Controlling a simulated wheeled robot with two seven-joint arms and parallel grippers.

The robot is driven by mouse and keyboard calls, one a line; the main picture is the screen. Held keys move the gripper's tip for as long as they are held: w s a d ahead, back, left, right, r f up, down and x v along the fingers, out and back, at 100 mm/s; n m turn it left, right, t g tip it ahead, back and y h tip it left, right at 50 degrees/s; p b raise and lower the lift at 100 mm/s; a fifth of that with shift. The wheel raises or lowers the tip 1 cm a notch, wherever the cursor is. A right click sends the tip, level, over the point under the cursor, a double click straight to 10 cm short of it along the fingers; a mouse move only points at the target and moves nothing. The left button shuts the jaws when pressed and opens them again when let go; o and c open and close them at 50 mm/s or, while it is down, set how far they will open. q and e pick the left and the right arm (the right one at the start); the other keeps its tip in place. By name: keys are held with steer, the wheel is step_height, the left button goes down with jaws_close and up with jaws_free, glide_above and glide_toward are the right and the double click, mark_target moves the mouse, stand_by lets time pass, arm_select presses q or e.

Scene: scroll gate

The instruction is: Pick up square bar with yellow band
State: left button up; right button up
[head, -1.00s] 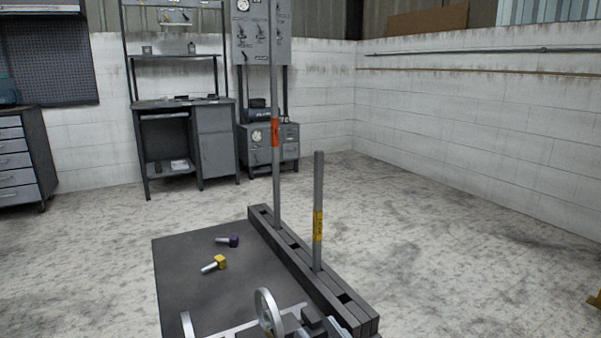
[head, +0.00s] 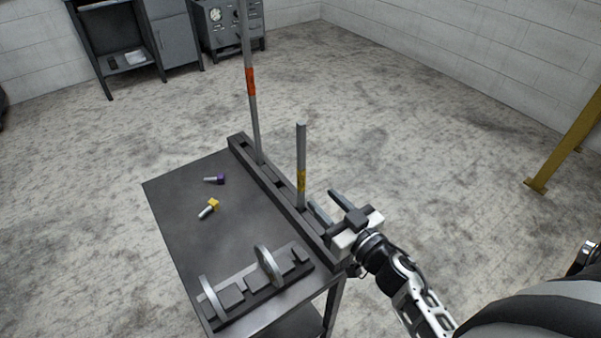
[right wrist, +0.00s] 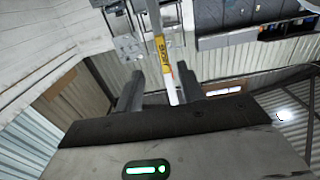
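The square bar with the yellow band (head: 301,150) is a grey post standing upright in a slot of the dark slotted rail (head: 276,196). Its band is low on the bar. My right gripper (head: 322,198) is open and empty, just right of the bar's lower part, with its fingers pointing toward it. In the right wrist view the banded bar (right wrist: 160,38) shows in the gap between the two spread fingers, nearer the right one. I see no contact. My left gripper is not in view.
A taller bar with an orange band (head: 250,100) stands farther back in the rail. A yellow-headed bolt (head: 209,208) and a purple-headed bolt (head: 215,180) lie on the dark table (head: 180,187).

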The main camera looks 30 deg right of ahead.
mark_target(303, 181)
steer(key=shift+w+a, duration=0.3)
steer(key=shift+w, duration=1.45)
steer(key=shift+w+a, duration=0.35)
steer(key=shift+w, duration=1.4)
steer(key=shift+w+a, duration=0.3)
steer(key=shift+w, duration=1.45)
steer(key=shift+r, duration=0.15)
jaws_close()
